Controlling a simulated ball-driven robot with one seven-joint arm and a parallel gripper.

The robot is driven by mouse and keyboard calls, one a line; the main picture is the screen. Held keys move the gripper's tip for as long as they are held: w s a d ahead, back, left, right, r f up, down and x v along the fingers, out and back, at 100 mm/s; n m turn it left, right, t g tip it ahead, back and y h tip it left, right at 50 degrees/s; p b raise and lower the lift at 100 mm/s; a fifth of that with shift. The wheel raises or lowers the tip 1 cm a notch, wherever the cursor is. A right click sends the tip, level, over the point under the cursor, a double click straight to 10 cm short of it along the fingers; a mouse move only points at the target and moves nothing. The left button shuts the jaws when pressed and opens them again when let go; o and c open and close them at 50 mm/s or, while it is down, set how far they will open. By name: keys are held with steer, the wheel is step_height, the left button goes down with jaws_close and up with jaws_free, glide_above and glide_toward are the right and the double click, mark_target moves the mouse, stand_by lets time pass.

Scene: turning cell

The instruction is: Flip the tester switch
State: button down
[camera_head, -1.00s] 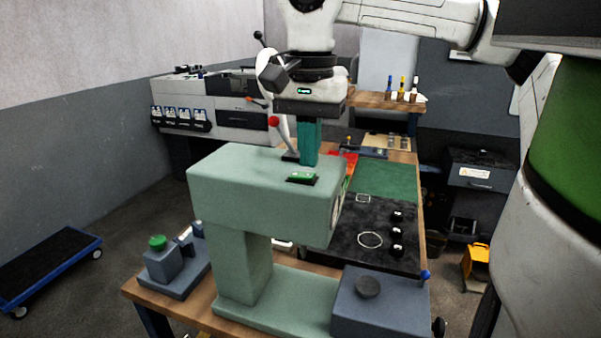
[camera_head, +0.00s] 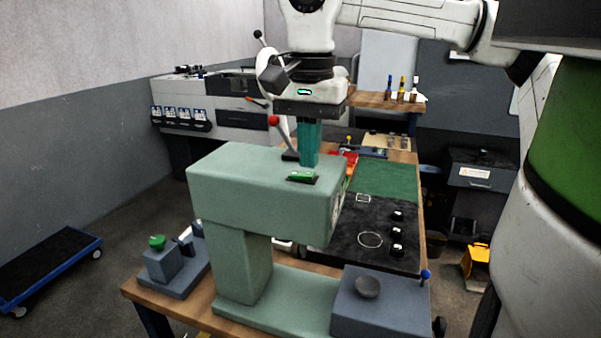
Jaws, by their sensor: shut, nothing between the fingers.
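The tester (camera_head: 230,190) is a pale green machine with a thick upper body on a column and base. A small bright green rocker switch (camera_head: 302,176) in a dark frame sits on its top face, near the front right edge. My gripper (camera_head: 308,166) has teal fingers, shut and empty, pointing straight down just behind the switch. The fingertips are at or just above the tester's top; I cannot tell if they touch it.
A grey block with a round knob (camera_head: 367,287) stands at the front right, and a green button box (camera_head: 157,243) at the left. A black plate (camera_head: 345,222) lies behind.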

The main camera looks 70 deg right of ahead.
mark_target(310, 173)
steer(key=shift+f+b, duration=0.5)
steer(key=shift+f, duration=0.2)
stand_by(0.4)
steer(key=shift+r+p, duration=2.65)
steer(key=shift+r, duration=0.9)
steer(key=shift+f, duration=0.1)
